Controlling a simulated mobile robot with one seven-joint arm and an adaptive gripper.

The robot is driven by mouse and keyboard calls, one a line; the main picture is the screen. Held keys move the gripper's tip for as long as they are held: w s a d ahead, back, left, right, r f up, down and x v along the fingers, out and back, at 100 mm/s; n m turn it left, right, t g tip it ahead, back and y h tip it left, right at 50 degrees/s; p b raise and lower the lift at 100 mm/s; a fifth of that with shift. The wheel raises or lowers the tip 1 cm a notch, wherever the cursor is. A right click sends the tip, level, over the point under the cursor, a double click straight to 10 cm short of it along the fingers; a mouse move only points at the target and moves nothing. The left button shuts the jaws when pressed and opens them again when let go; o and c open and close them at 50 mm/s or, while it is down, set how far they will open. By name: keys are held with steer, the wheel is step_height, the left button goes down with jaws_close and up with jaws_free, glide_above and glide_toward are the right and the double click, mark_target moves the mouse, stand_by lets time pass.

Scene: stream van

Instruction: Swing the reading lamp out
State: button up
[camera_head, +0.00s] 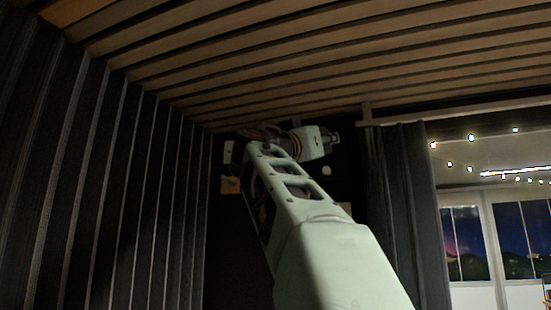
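My pale green arm reaches up from the bottom right to the dark back wall. My gripper (335,139) appears as a small dark shape at the arm's far end, near the ceiling and pointing right. It is too small and dark to tell whether its fingers are open or shut. I cannot make out the reading lamp for certain. Some dark curved parts show around the arm's wrist at the top of the wall, but I cannot tell what they belong to. Much of the wall is hidden behind my arm.
A slatted wooden ceiling (330,50) runs low overhead. A dark pleated curtain (90,180) lines the left, and another dark curtain (405,200) hangs to the right. A small wooden plate (230,186) and a small white round fitting (326,170) are on the back wall.

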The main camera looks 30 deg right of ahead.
steer(key=shift+c, duration=1.2)
steer(key=shift+r, duration=0.1)
steer(key=shift+r+y+p, duration=0.15)
steer(key=shift+y+p, duration=0.15)
steer(key=shift+p, duration=0.5)
steer(key=shift+r+p, duration=0.15)
steer(key=shift+p, duration=0.4)
steer(key=y+p, duration=0.1)
steer(key=p, duration=0.1)
steer(key=g+y+p, duration=0.1)
steer(key=p, duration=0.1)
steer(key=shift+s+a+r+n, duration=0.1)
steer(key=shift+a+r+n, duration=0.1)
steer(key=shift+n, duration=0.1)
steer(key=g+y+p, duration=0.1)
steer(key=y+p, duration=0.1)
steer(key=p, duration=0.4)
steer(key=shift+s+a+n, duration=0.1)
steer(key=shift+n, duration=0.2)
steer(key=shift+f+g+y+p, duration=0.2)
steer(key=shift+g+y+p, duration=0.15)
steer(key=shift+p, duration=0.55)
steer(key=shift+s+f, duration=0.1)
